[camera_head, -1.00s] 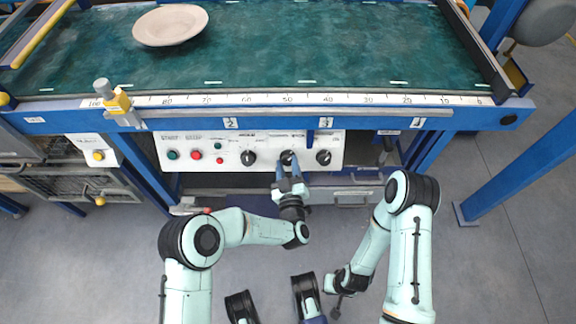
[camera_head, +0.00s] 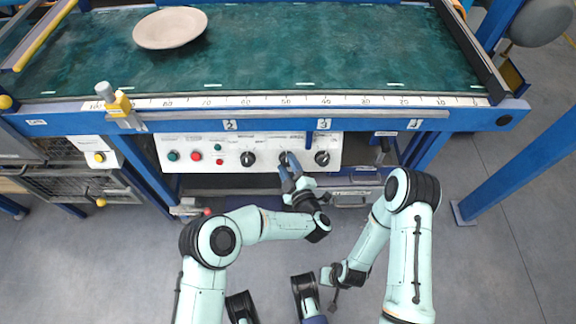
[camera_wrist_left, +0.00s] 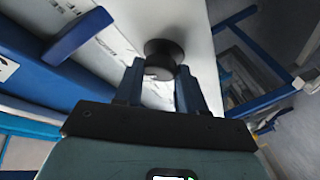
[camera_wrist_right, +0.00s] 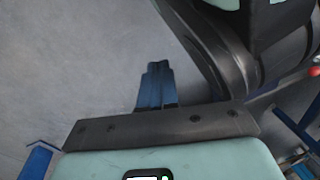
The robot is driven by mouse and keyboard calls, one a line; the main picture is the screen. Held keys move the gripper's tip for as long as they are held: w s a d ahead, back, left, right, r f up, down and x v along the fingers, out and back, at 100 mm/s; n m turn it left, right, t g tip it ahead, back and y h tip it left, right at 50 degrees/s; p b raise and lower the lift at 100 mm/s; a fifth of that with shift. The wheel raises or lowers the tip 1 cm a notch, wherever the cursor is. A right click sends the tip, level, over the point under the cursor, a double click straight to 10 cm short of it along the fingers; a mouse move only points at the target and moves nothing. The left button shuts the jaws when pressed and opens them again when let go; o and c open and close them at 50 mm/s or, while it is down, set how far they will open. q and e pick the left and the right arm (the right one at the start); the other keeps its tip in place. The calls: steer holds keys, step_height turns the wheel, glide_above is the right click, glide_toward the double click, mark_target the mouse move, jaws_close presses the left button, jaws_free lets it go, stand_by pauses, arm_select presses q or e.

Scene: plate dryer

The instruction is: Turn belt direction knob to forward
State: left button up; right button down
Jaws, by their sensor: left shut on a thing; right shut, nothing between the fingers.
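A white control panel (camera_head: 270,141) on the front of the belt frame carries three black knobs. My left gripper (camera_head: 287,170) reaches up to the middle knob (camera_head: 284,157). In the left wrist view the knob (camera_wrist_left: 164,57) sits between the two blue fingertips of the left gripper (camera_wrist_left: 158,82), which is shut on it. The gripper is tilted relative to the panel. The panel's lettering is too small to read, and the knob's pointer is hidden. My right gripper (camera_wrist_right: 156,80) is shut and empty, low in front of the panel, away from it.
Other black knobs stand left (camera_head: 248,159) and right (camera_head: 322,158) of the held one. Several coloured buttons (camera_head: 196,155) are further left. A blue tab (camera_head: 311,137) hangs over the panel. A plate (camera_head: 170,28) lies on the green belt (camera_head: 300,55). Floor in front is clear.

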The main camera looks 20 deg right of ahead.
arm_select(q)
steer(key=shift+d+r+n+g+y+p, duration=0.15)
steer(key=shift+n+g+y+p, duration=0.4)
steer(key=shift+n, duration=1.05)
steer(key=shift+d+r+n+g+y+p, duration=0.1)
steer(key=shift+n+g+y+p, duration=0.2)
steer(key=shift+n+g+y, duration=0.85)
arm_select(e)
steer(key=shift+t, duration=0.7)
steer(key=shift+w+a+r, duration=0.15)
steer(key=shift+w+r, duration=0.65)
steer(key=shift+w, duration=0.15)
steer(key=shift+w+a+r, duration=0.1)
steer(key=shift+w+r, duration=0.7)
steer(key=shift+w, duration=0.1)
arm_select(q)
steer(key=shift+n+t+h, duration=0.4)
steer(key=shift+n+t, duration=0.05)
steer(key=shift+t, duration=0.05)
steer(key=o, duration=1)
steer(key=shift+o, duration=0.2)
arm_select(e)
steer(key=shift+s+r, duration=0.1)
